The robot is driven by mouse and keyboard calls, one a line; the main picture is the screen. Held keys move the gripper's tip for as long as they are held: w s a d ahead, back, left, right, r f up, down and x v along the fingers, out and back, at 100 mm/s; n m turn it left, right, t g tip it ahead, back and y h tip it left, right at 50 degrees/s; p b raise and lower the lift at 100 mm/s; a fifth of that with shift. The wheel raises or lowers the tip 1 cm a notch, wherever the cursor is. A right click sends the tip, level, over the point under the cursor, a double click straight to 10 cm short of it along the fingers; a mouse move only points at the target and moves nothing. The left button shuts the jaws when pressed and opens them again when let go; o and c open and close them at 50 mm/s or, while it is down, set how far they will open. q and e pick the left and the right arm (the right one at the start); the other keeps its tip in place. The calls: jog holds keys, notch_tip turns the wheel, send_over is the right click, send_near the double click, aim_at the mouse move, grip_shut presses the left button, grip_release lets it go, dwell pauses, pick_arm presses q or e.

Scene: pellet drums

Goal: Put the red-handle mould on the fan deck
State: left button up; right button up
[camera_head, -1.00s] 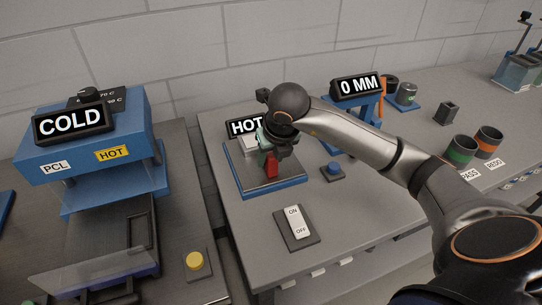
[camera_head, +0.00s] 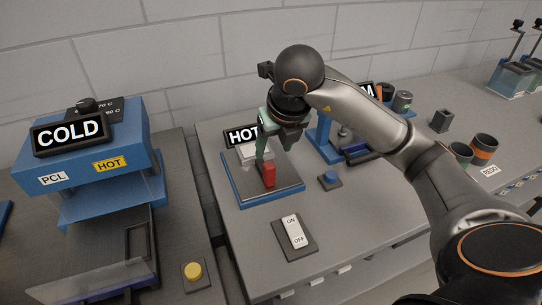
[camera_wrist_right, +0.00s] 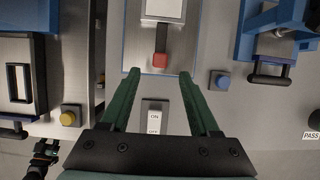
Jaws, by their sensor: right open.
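The mould (camera_head: 252,153) has a pale block and a red handle (camera_head: 269,174). It lies on a grey plate with a blue rim (camera_head: 262,200), beside a HOT sign; I take this plate for the fan deck. In the right wrist view the pale block (camera_wrist_right: 165,10) is at the top, with the red handle (camera_wrist_right: 160,60) towards me. My right gripper (camera_head: 266,152) is open and empty above the mould; its green fingers (camera_wrist_right: 159,72) stand apart from the handle. A dark part at the lower left of the wrist view (camera_wrist_right: 42,158) may be my left gripper.
An ON/OFF switch (camera_head: 294,234) and a blue button (camera_head: 330,180) are near the plate. A blue press (camera_head: 90,160) with a COLD sign stands left, with a yellow button (camera_head: 194,271). A blue stand (camera_head: 326,135) is behind right; cups (camera_head: 484,146) stand further right.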

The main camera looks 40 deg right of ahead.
jog(key=shift+v, duration=1.2)
dwell(0.6)
